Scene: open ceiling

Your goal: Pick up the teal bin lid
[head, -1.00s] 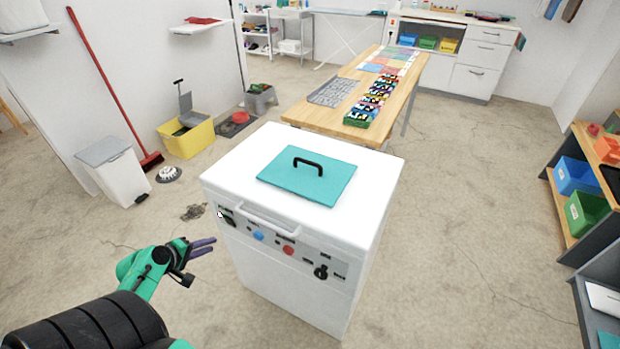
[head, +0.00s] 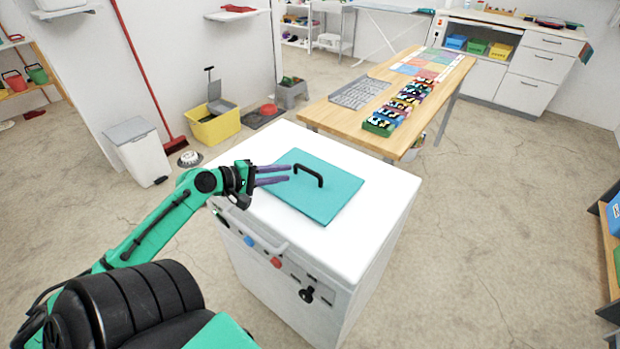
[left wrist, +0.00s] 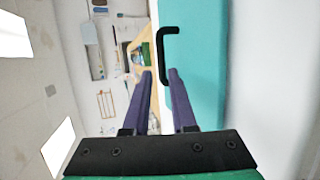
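The teal bin lid (head: 333,200) lies flat on top of a white cabinet (head: 388,192). Its black arched handle (head: 309,173) stands up from it. My left gripper (head: 288,174) is at the lid's left edge in the head view, with its purple fingers pointing at the handle. My right gripper is not in view.
The cabinet's front has a bar handle (head: 250,233) and knobs. A wooden table (head: 350,118) with trays stands behind it. A white pedal bin (head: 138,152), a red broom (head: 150,85) and a yellow bucket (head: 213,126) are at the left.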

